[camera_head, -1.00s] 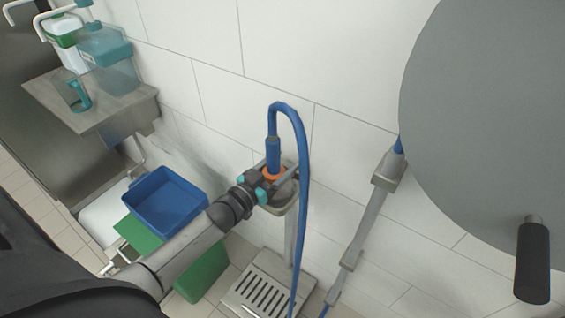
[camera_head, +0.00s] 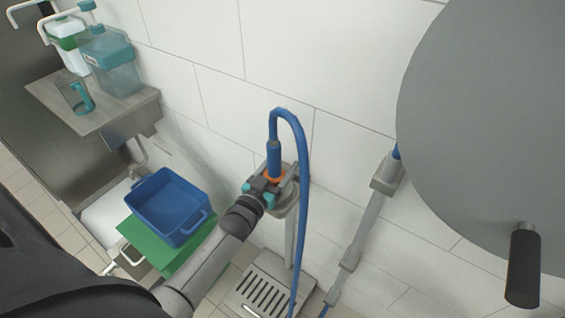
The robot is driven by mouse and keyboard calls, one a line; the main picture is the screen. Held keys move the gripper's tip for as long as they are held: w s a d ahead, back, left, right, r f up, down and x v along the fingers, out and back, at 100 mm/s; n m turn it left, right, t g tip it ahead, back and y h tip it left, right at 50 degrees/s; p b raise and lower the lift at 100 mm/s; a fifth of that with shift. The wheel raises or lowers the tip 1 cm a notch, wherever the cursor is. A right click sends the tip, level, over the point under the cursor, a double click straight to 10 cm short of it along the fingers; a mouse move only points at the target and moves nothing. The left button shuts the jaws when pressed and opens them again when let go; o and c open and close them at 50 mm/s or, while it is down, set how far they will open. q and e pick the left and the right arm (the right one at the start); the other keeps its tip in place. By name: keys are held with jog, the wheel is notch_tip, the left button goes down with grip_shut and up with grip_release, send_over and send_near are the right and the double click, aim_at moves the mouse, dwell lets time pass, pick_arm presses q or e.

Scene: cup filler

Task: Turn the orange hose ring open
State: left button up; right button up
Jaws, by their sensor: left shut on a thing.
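The orange hose ring (camera_head: 274,176) sits at the lower end of the blue hose's nozzle (camera_head: 274,157), on top of a grey metal fitting on a post (camera_head: 290,240). My left gripper (camera_head: 272,182) reaches in from the lower left and is shut around the ring. Its fingers hide much of the ring. I cannot tell how far the ring is turned. The blue hose (camera_head: 303,200) loops up from the nozzle and hangs down to the right. My right gripper is not in view.
A blue bin (camera_head: 167,207) stands on a green block (camera_head: 140,240) at the left. A metal shelf (camera_head: 100,112) with bottles is at the upper left. A large grey disc (camera_head: 490,120) with a black handle (camera_head: 524,265) fills the right. A slotted drain (camera_head: 263,290) lies below the post.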

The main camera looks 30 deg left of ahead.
pick_arm(q)
jog(key=shift+a+n+g+y, duration=0.2)
jog(key=shift+n+y, duration=0.5)
jog(key=shift+y, duration=0.4)
jog(key=shift+a+n+g+y, duration=0.15)
jog(key=shift+n+y, duration=0.55)
jog(key=shift+y, duration=0.4)
jog(key=o, duration=1.4)
jog(key=shift+c, duration=0.2)
jog(key=shift+s, duration=0.1)
